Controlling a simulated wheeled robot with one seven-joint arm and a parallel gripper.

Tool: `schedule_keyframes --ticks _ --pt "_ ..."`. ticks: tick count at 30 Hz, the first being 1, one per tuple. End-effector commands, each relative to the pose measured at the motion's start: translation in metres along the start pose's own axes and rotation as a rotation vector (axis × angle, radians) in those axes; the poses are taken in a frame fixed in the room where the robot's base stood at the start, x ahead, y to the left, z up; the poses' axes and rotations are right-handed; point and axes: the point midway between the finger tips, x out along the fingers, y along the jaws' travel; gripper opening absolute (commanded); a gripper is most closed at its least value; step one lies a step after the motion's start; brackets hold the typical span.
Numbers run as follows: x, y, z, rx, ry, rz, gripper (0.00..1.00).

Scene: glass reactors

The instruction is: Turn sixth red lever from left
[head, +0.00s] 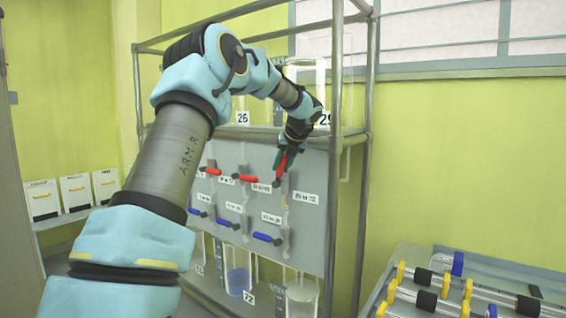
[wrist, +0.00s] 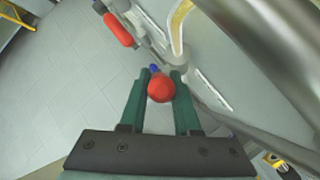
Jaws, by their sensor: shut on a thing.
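A grey panel (head: 312,171) carries a row of red levers above a row of blue levers. My gripper (head: 287,158) is at the rightmost red lever (head: 280,167) that shows in the head view. This lever is tilted steeply, unlike the level red lever (head: 246,178) to its left. In the wrist view, my gripper (wrist: 160,92) has its green fingers shut on the round red end of the lever (wrist: 160,88). Another red lever (wrist: 118,31) shows at the upper left there. My arm hides the left part of the panel.
Blue levers (head: 266,238) sit below the red row. A metal frame post (head: 333,200) stands close on the right of my gripper. A rack with glass tubes (head: 425,298) is at the lower right. White boxes (head: 76,190) stand on a shelf at left.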

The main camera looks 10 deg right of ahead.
Motion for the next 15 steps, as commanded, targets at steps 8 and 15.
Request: schedule_keyframes --ticks 8,15 --pt "0.0007 -0.0003 -0.0003 -0.001 0.001 -0.002 0.0" --pt "0.0008 -0.0001 -0.0003 0.0 0.001 -0.001 0.5"
